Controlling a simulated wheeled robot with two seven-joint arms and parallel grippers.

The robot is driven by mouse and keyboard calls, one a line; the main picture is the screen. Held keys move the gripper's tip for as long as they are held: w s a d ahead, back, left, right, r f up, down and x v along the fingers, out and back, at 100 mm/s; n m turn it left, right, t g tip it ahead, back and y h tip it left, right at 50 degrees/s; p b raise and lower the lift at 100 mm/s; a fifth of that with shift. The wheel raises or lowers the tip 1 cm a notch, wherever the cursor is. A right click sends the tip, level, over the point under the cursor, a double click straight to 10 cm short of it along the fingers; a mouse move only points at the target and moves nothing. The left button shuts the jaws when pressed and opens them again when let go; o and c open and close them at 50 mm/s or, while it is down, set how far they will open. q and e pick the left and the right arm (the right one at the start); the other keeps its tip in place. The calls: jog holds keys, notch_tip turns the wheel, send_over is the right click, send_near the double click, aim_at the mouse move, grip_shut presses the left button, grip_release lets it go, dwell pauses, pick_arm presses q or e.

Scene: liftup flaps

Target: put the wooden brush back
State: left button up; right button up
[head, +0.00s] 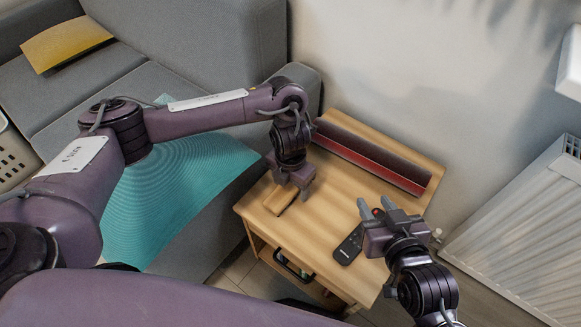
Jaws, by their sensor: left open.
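A small wooden block-shaped piece, apparently the wooden brush (281,200), lies on the left part of the light wooden side table (330,205). My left gripper (290,188) points down right above and beside it, open; I cannot tell whether its fingers touch it. A long dark piece with a red front (370,160) runs along the back of the table; I cannot tell whether it is a flap or an open slot. My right gripper (377,203) is at the right side of the table with its fingers apart, seemingly empty.
A black remote (348,245) lies on the table, partly hidden by my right gripper. A grey sofa (225,50) with a teal blanket (180,190) stands left, a white radiator (530,220) right.

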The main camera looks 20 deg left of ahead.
aim_at(291, 185)
pick_arm(q)
notch_tip(291, 185, up, 4)
jog(key=shift+w+f+p, duration=0.1)
jog(key=shift+f+p, duration=0.1)
jog(key=shift+p, duration=0.85)
pick_arm(e)
jog(key=s+f+g, duration=0.2)
jog(key=f, duration=0.1)
jog(key=s+d+f+g+h, duration=0.1)
jog(key=s+f+g, duration=0.1)
jog(key=s+f, duration=0.1)
jog(key=s+d+f+g+h, duration=0.1)
jog(key=s+f, duration=0.1)
jog(key=s, duration=0.1)
jog(key=shift+s+f+g, duration=0.15)
jog(key=shift+f+g, duration=0.25)
pick_arm(q)
notch_tip(291, 185, up, 8)
jog(key=p, duration=0.4)
jog(key=shift+r, duration=0.25)
pick_arm(e)
jog(key=s+d+g+h, duration=0.2)
jog(key=d+g, duration=0.1)
jog(key=d, duration=0.2)
jog(key=shift+s+d+m+h, duration=0.25)
jog(key=shift+s+m+h, duration=0.05)
jog(key=shift+m, duration=0.1)
jog(key=shift+f, duration=0.1)
